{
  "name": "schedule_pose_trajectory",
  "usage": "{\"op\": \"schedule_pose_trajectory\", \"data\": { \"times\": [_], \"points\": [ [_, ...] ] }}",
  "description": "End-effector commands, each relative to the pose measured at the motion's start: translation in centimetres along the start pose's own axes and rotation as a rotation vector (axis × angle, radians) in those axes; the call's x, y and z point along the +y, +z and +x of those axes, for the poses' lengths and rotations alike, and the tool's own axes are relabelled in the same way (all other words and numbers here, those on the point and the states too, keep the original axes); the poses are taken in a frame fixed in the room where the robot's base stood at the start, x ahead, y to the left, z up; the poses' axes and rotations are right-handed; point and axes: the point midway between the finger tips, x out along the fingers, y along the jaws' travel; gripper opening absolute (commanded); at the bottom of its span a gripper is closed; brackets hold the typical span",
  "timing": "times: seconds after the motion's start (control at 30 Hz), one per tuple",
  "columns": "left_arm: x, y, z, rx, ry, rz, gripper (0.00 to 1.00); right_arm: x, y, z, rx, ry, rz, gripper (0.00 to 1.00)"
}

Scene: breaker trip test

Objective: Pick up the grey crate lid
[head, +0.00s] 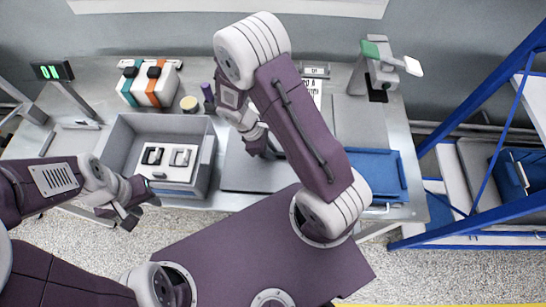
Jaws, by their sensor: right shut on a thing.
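The grey crate lid (240,172) is a flat grey panel on the bench, right of the open grey crate (205,170). My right arm crosses over it and hides part of it. My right gripper (262,147) points down at the lid's middle and is shut on it; the grip point itself is mostly hidden. The lid looks flat, and I cannot tell whether it is clear of the bench. My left gripper (128,211) is open and empty, in front of the crate near the bench's front edge.
The crate holds a white block with two breakers (153,156). Behind it are a striped breaker box (150,82), a small jar (189,104) and a digital display (52,71). A blue tray (382,165) and a stand (382,72) are right. A blue-framed rack (480,120) stands further right.

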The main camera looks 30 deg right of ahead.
Motion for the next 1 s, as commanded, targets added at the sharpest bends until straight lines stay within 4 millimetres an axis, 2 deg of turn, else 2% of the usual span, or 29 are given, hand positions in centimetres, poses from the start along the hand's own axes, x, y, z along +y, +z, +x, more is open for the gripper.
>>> {"op": "schedule_pose_trajectory", "data": {
  "times": [0.27, 0.37, 0.5, 0.9, 1.0],
  "points": [
    [0.0, 0.0, -0.3, 0.0, 0.0, 0.0, 0.36, 0.0, 0.2, -0.7, 0.001, 0.001, 0.001, 0.0],
    [0.0, 0.0, -0.3, 0.0, 0.0, 0.0, 0.36, 0.1, 0.6, -1.7, 0.002, 0.003, 0.001, 0.0],
    [0.0, -0.1, -0.6, 0.0, 0.0, 0.0, 0.36, 0.1, 1.7, -4.3, 0.004, 0.004, 0.002, 0.0],
    [0.0, -0.1, -0.7, 0.0, 0.0, 0.0, 0.36, -7.6, 8.1, -7.5, 0.003, 0.002, 0.0, 0.0],
    [0.0, -0.1, -0.7, 0.0, 0.0, 0.0, 0.36, -8.8, 9.1, -7.9, 0.002, 0.003, -0.001, 0.0]
  ]
}}
